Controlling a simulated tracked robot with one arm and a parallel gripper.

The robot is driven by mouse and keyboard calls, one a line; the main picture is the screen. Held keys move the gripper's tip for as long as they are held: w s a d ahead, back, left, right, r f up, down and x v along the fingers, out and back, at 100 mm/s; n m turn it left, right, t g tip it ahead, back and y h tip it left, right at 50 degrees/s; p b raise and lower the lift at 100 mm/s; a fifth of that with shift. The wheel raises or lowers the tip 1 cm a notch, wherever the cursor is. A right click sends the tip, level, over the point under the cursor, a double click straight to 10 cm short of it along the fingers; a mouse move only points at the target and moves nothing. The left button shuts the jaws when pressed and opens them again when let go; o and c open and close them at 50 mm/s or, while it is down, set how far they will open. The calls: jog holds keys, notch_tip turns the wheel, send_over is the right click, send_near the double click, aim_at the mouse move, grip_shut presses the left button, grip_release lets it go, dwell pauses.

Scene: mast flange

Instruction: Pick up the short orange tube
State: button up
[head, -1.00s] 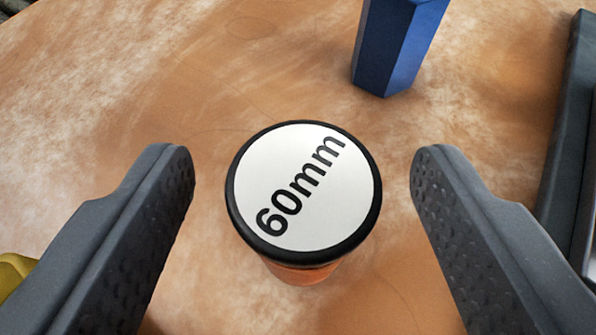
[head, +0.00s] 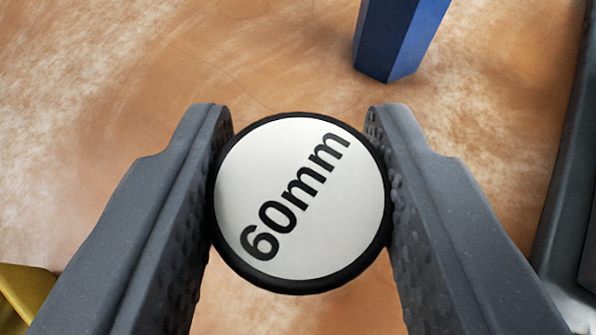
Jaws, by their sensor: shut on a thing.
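The short tube (head: 300,205) stands between the fingers of my gripper (head: 300,190). I see its round white top with a black rim and the black print "60mm". Its orange side is hidden under the cap now. Both dark grey fingers touch the rim, one on the left and one on the right, so my gripper is shut on the tube. I cannot tell whether the tube's foot still rests on the ground.
A blue angular post (head: 398,38) stands beyond the tube at the upper right. A dark grey edge (head: 562,190) runs down the right side. A yellow thing (head: 25,290) shows at the lower left. The brown mottled ground is clear at the upper left.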

notch_tip(320, 180, up, 18)
jog(key=p, duration=0.4)
jog(key=shift+f, duration=0.15)
